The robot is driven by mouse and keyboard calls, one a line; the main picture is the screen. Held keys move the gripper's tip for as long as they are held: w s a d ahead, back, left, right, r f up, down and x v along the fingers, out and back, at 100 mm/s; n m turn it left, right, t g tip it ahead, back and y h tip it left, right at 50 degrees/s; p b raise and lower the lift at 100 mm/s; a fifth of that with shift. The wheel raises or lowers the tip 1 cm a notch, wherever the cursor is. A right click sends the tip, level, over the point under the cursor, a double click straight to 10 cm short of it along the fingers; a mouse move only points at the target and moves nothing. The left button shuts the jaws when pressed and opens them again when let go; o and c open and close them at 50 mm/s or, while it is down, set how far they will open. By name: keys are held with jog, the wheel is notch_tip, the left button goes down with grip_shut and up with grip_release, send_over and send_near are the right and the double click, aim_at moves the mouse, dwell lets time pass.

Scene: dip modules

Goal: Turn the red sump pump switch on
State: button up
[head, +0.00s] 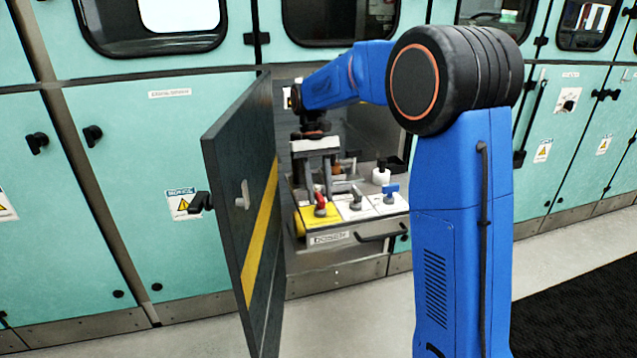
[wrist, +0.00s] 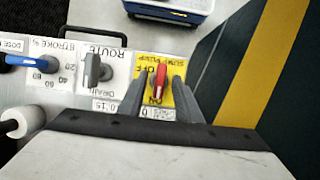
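The red sump pump switch (head: 319,200) sits on a yellow plate (head: 308,217) at the left end of the panel. In the wrist view the red switch (wrist: 160,80) lies lengthwise up and down the picture on its yellow plate (wrist: 178,62). "OFF" and "ON" lettering shows upside down at its left side and below it. My gripper (head: 316,180) is above the panel, pointing down. In the wrist view my gripper (wrist: 159,84) is open, one finger on each side of the red handle, with small gaps. Whether the fingers reach down to handle height is unclear.
A grey switch (head: 355,199) and a blue switch (head: 390,190) stand to the right of the red one. An open dark door (head: 235,170) with a yellow stripe stands close at left. A white knob (head: 380,176) rises behind the switches. A drawer handle (head: 380,236) juts out in front.

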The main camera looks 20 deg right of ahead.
jog(key=v, duration=1.7)
jog(key=shift+r, duration=0.2)
jog(key=s+d+f+t, duration=0.1)
jog(key=s+d+t, duration=0.15)
jog(key=s, duration=0.85)
jog(key=s+d+f+t, duration=0.2)
jog(key=s+t, duration=0.1)
jog(key=s, duration=0.8)
jog(key=s+d+f+t, duration=0.2)
jog(key=s+f+t, duration=0.2)
jog(key=s+f, duration=1)
jog(key=s, duration=0.4)
jog(key=shift+s+d+f, duration=0.15)
jog(key=shift+d+f, duration=0.1)
jog(key=shift+d, duration=0.05)
